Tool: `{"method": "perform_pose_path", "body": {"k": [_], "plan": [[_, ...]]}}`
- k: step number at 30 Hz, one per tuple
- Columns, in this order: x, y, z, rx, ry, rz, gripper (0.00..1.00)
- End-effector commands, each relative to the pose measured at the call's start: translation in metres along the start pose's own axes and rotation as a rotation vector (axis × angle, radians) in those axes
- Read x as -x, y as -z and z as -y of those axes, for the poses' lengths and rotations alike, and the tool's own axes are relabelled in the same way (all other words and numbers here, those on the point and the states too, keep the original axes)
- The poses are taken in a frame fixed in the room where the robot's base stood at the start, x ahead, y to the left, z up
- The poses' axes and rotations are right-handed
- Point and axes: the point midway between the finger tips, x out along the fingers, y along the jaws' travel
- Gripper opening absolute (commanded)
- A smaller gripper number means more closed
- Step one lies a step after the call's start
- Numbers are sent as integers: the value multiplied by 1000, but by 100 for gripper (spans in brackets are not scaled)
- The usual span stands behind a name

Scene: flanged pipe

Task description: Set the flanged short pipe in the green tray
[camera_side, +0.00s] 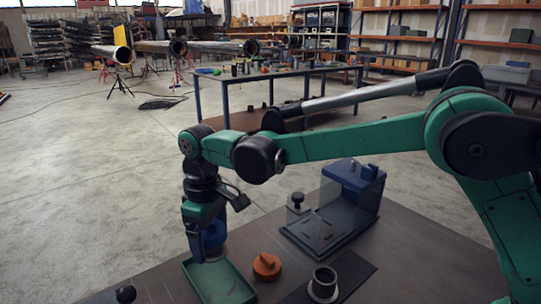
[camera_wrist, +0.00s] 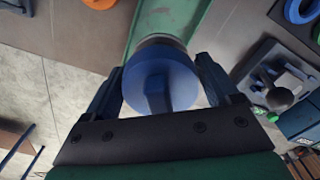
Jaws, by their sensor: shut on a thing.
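My gripper (camera_wrist: 160,92) is shut on a blue round piece with a raised bar across its face (camera_wrist: 178,80). The blue piece also shows in the side view (camera_side: 214,236), below my wrist. A grey round part (camera_wrist: 163,40) shows just beyond it; I cannot tell whether it is joined to the blue piece. The held piece is over the green tray (camera_side: 231,285), near its back end; I cannot tell whether it touches the tray floor. A short grey pipe with a flange at its base (camera_side: 323,282) stands upright on a dark mat, right of the tray.
An orange round cap (camera_side: 266,266) lies between the tray and the mat. A grey fixture with a black knob and a blue block (camera_side: 352,185) stands behind them. Bare table lies to the right.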

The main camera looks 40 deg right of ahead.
Motion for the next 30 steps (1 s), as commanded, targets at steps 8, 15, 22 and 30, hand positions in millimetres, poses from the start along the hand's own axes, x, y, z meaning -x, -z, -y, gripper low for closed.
{"method": "perform_pose_path", "body": {"k": [8,15,22,30], "plan": [[-6,0,0,0,0,0,20],[-12,0,0,0,0,0,20],[-17,0,0,0,0,0,20],[-23,0,0,0,0,0,20]]}}
